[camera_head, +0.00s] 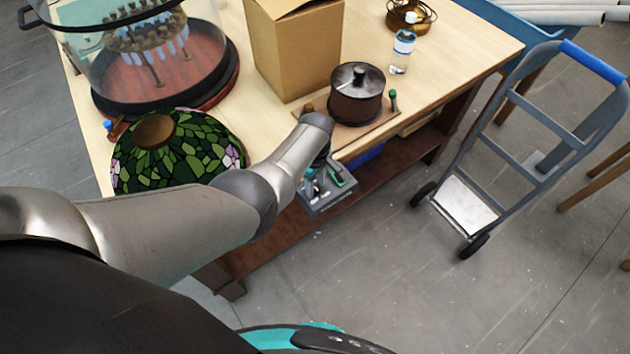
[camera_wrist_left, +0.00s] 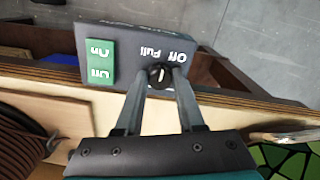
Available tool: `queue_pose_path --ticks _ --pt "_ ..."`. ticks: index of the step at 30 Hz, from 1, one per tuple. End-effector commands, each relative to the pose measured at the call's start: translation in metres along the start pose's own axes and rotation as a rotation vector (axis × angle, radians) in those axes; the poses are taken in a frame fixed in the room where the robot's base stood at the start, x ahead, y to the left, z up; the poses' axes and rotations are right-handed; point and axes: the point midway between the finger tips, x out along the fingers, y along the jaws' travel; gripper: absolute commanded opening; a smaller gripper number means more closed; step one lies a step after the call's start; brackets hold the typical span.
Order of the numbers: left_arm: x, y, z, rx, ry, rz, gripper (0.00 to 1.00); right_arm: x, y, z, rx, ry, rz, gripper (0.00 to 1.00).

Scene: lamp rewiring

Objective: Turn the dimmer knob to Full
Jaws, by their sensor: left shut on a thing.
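The grey control box (camera_head: 322,203) sits at the front edge of the workbench. In the left wrist view the box (camera_wrist_left: 130,45) carries a green On/Off switch (camera_wrist_left: 100,61) and a small black dimmer knob (camera_wrist_left: 160,75). The labels "Full" and "Off" show upside down beside the knob, with "Full" on the picture's left. A light mark shows on the knob, but I cannot tell exactly where it points. My left gripper (camera_head: 316,180) is at the box, and its fingers (camera_wrist_left: 160,82) are shut on the knob from both sides. My right gripper is not in view.
A hand truck (camera_head: 530,140) stands right of the bench. The floor in front is clear.

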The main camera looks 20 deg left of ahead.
Motion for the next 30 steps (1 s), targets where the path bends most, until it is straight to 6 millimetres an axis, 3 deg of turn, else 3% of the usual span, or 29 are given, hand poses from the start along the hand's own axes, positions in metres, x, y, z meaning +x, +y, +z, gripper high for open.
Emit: queue_pose_path --ticks 30 --pt "0.0002 -0.001 0.0001 0.965 -0.001 0.0 0.0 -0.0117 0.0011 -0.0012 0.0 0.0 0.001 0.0"
